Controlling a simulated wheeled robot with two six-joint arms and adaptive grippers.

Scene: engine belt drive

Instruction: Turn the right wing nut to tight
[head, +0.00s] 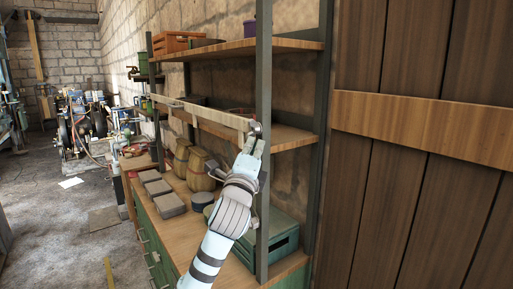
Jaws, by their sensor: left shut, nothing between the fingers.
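A pale wooden bar (215,117) runs across the front of the shelf rack. A small grey metal piece (257,127) sits at its right end, against the right front post; it looks like the right wing nut, but its wings are too small to make out. My left gripper (254,142) reaches up from below, with its fingertips just under or at this metal piece. I cannot tell whether they touch it. The fingers are shut with nothing between them. My right gripper is out of view.
The green rack post (263,60) stands right beside the gripper. Below are a wooden counter (236,262), brown sacks (199,170), grey blocks (170,204) and a green crate (275,243). A plank door (420,200) is at right. Open floor lies at left.

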